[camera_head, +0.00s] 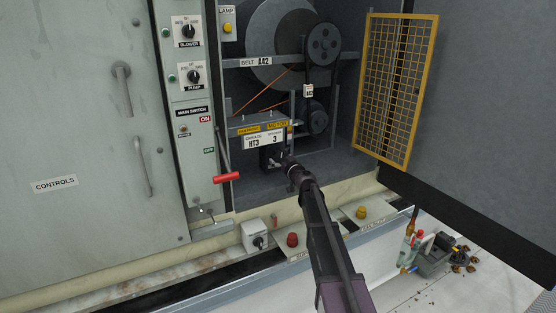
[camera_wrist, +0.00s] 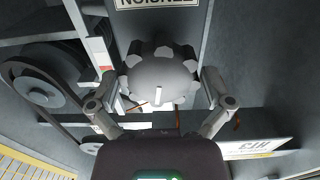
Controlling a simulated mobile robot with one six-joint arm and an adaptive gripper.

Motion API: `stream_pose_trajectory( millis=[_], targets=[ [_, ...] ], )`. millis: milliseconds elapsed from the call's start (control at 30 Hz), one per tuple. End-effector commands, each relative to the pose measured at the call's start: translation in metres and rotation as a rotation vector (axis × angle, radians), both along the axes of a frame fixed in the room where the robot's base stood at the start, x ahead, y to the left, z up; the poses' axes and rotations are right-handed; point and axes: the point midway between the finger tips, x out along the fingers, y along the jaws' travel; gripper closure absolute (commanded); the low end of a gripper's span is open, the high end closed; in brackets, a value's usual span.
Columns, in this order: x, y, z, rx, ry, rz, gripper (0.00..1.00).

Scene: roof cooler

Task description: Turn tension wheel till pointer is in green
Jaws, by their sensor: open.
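The tension wheel (camera_wrist: 160,75) is a grey knob with a lobed rim and a pale mark on its face. In the wrist view it sits between the fingers of my gripper (camera_wrist: 158,88), which is open, one finger on each side; I cannot tell whether they touch the rim. A plate above it carries an upside-down "TENSION" label (camera_wrist: 156,3). A small white and red strip (camera_wrist: 103,58) shows left of the wheel; I cannot make out a pointer or a green zone. In the head view my gripper (camera_head: 276,160) is below the HT3 label, and the wheel cannot be made out there.
Belt pulleys (camera_head: 322,45) stand behind, with a yellow mesh guard (camera_head: 396,90) swung open at right. A red-handled lever (camera_head: 227,177) sticks out left of my gripper. Tools lie at lower right.

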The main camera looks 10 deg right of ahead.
Motion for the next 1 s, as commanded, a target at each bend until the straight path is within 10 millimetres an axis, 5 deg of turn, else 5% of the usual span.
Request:
stream_pose_trajectory(
  millis=[433,467,667,733,1000],
  targets=[
    [0.007,0.002,0.000,0.000,0.000,0.000,0.00],
    [0.007,0.002,0.000,0.000,0.000,0.000,0.03],
    [0.007,0.002,0.000,0.000,0.000,0.000,0.60],
    [0.006,0.016,0.000,0.000,0.000,0.005,0.60],
    [0.006,0.002,0.000,0.019,0.006,0.003,0.61]
  ],
)
